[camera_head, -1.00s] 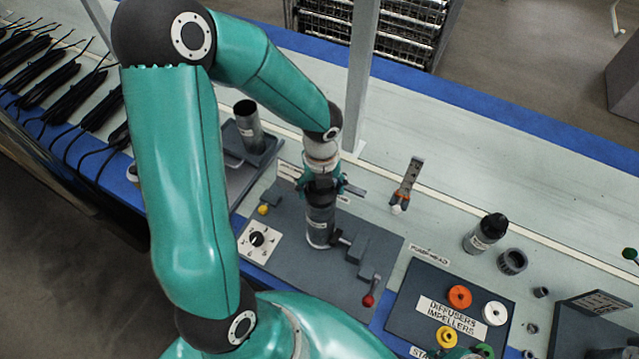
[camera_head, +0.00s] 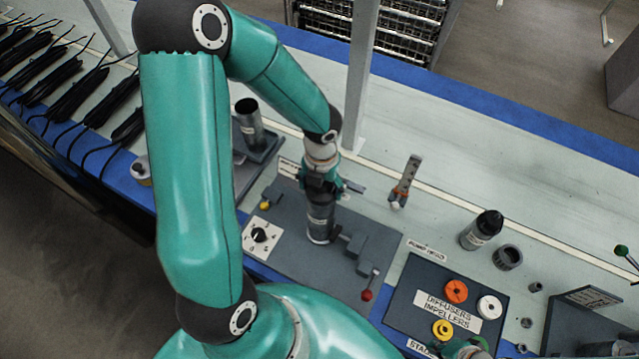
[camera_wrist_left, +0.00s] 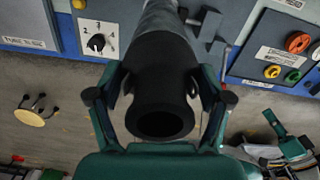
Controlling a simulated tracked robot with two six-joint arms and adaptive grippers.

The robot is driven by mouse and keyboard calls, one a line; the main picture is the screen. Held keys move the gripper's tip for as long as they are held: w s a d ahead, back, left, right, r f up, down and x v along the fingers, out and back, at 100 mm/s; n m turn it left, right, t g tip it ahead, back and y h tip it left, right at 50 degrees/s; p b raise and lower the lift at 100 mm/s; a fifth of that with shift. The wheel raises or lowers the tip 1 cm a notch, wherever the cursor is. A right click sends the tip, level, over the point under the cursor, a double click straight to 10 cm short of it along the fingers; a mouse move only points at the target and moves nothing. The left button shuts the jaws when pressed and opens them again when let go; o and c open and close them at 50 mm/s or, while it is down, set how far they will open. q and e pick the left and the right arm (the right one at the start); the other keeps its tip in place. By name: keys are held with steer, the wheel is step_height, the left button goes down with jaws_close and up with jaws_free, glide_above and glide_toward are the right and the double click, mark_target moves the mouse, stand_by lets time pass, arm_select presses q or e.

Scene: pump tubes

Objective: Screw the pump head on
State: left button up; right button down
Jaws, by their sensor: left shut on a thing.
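My left gripper (camera_head: 321,182) points down over the fixture plate and is shut on the dark pump head (camera_wrist_left: 160,85), with one finger on each side. The left wrist view shows the pump head's round open end close up. In line below it, the grey pump tube (camera_head: 320,222) stands upright in the fixture. Head and tube look joined, but my gripper hides the seam, so I cannot tell how tightly. Part of my right gripper (camera_wrist_left: 288,148) seems to show at lower right in the left wrist view; its jaws are unclear.
A dial (camera_head: 260,236) and a red-knobbed lever (camera_head: 367,294) flank the tube. A tray of coloured discs (camera_head: 400,305) lies to the right. A black-topped cylinder (camera_head: 482,230) and a dark ring (camera_head: 507,257) stand beyond it. A pole (camera_head: 360,80) rises behind my gripper.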

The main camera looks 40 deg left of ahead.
arm_select(q)
steer(key=shift+m, duration=0.7)
steer(key=shift+m, duration=1.7)
steer(key=o, duration=1)
